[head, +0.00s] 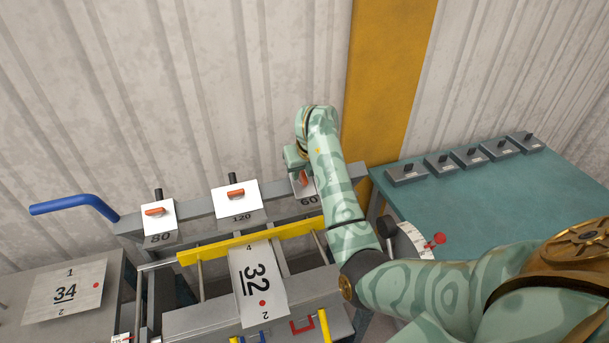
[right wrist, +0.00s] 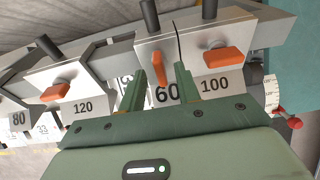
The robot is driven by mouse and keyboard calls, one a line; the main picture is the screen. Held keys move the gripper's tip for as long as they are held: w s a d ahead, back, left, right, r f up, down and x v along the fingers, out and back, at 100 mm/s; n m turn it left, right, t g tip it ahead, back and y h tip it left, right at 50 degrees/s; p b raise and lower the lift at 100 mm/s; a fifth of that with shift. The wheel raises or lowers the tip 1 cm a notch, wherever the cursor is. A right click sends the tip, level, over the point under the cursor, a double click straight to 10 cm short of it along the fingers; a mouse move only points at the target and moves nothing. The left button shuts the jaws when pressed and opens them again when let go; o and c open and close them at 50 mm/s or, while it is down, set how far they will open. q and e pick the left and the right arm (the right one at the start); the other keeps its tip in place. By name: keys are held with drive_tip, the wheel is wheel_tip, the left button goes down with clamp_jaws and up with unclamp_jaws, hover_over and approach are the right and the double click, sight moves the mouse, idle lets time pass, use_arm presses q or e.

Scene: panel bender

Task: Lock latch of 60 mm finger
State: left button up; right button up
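The 60 mm finger (head: 308,189) is a pale block on the grey beam, partly covered by my right arm in the head view. Its orange latch (right wrist: 160,86) stands nearly upright in the right wrist view, while the neighbouring latches lie crosswise. My right gripper (right wrist: 160,88) is open, with one green fingertip on each side of this latch and gaps visible between. In the head view the right gripper (head: 297,160) is at the 60 finger, its fingertips hard to make out. My left gripper is not in view.
The 120 finger (head: 237,199), 80 finger (head: 158,222) and 100 finger (right wrist: 220,62) sit on the same beam. A blue handle (head: 75,205) sticks out left. A yellow bar (head: 215,249) and a sheet marked 32 (head: 257,284) lie in front. A teal table (head: 460,195) stands right.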

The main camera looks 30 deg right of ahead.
drive_tip(key=shift+w+f, duration=0.25)
drive_tip(key=shift+f, duration=0.2)
clamp_jaws()
